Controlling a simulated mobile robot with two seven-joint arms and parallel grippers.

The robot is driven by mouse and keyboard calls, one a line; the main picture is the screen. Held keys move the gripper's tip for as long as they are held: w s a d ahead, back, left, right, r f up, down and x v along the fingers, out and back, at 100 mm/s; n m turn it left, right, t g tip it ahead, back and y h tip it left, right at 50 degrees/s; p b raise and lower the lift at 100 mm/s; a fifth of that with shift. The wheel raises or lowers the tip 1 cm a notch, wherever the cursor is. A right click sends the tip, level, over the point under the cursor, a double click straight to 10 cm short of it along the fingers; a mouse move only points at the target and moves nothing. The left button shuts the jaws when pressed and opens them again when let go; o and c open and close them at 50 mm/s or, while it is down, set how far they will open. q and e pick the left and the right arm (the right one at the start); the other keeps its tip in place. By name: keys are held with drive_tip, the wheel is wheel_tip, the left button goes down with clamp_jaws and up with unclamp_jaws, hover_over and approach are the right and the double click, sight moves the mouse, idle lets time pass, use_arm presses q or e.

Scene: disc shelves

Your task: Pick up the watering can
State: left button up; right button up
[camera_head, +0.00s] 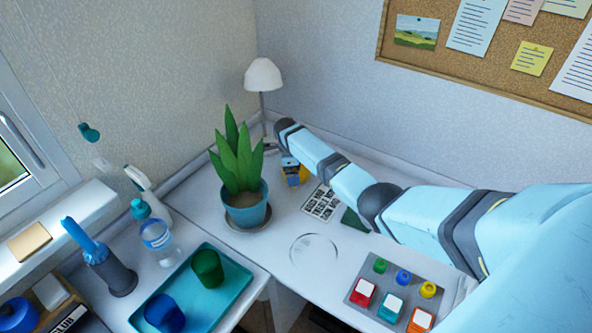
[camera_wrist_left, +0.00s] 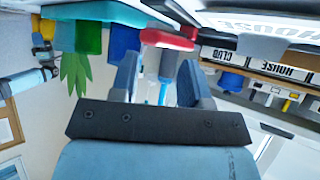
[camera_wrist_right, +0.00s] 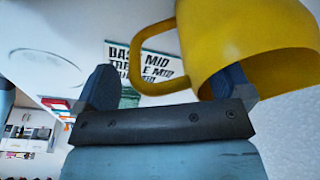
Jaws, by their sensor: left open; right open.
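A yellow vessel (camera_wrist_right: 250,40) with a loop handle fills the upper right of the right wrist view; I take it for the watering can, though no spout shows. In the head view its yellow side (camera_head: 304,174) is mostly hidden by my right gripper (camera_head: 290,173), right of the potted plant. My right gripper (camera_wrist_right: 166,84) is open; the handle's lower end reaches between its fingers, and the right finger overlaps the vessel's rim. I cannot tell if they touch. My left gripper (camera_wrist_left: 158,82) is open, with nothing clearly held; it is outside the head view.
The potted plant (camera_head: 245,208) stands left of my right gripper, with a lamp (camera_head: 263,78) behind. A teal tray (camera_head: 235,269) holds two cups.

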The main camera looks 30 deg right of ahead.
drive_tip(key=shift+f, duration=0.8)
drive_tip(key=c, duration=1.3)
drive_tip(key=shift+r, duration=0.1)
drive_tip(key=shift+c, duration=0.2)
drive_tip(key=shift+r, duration=0.1)
